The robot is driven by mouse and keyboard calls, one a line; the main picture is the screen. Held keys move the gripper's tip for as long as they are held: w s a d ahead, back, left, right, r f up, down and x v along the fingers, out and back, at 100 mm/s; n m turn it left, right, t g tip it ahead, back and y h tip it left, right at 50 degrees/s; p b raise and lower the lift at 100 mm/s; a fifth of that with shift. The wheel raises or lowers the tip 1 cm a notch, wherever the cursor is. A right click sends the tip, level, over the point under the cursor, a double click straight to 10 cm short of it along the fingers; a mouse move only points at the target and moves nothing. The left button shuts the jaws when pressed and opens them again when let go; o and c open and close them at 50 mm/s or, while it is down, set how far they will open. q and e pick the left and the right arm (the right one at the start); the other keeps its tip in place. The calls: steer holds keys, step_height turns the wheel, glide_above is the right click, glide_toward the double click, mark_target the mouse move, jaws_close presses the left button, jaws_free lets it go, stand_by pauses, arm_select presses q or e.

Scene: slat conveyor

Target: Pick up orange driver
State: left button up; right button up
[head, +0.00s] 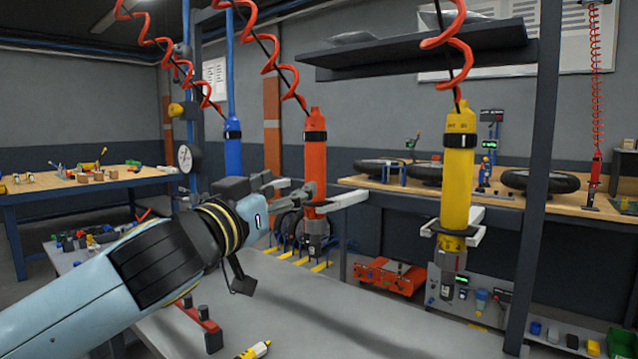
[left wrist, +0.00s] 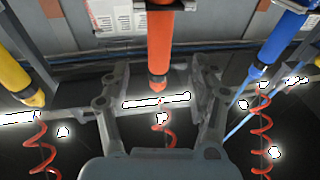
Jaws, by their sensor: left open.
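The orange driver (head: 316,157) hangs upright from a red coiled hose, with a black band near its top and a grey holder around its lower part. My left gripper (head: 300,194) is at the driver's lower body, its fingers overlapping it in the head view. In the left wrist view the open fingers (left wrist: 158,72) stand on either side of the orange driver (left wrist: 160,42), with gaps on both sides. Whether a finger touches it cannot be told. My right gripper is in neither view.
A blue driver (head: 233,150) hangs to the left and a yellow driver (head: 457,170) to the right, each on a red coil. A dark post (head: 540,150) stands right of the yellow one. A grey table (head: 300,325) lies below my left arm.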

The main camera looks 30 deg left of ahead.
mark_target(310, 172)
arm_select(q)
steer(key=w, duration=0.1)
steer(key=w+p, duration=0.1)
steer(key=w, duration=0.1)
steer(key=w+r, duration=0.1)
steer(key=w, duration=0.1)
steer(key=shift+a, duration=0.25)
steer(key=w+p, duration=0.2)
steer(key=w, duration=0.1)
steer(key=w+r, duration=0.1)
steer(key=w, duration=0.1)
steer(key=shift+a+p, duration=0.3)
steer(key=shift+p, duration=0.1)
steer(key=shift+f, duration=0.1)
steer(key=shift+c, duration=0.2)
steer(key=c, duration=1.1)
jaws_close()
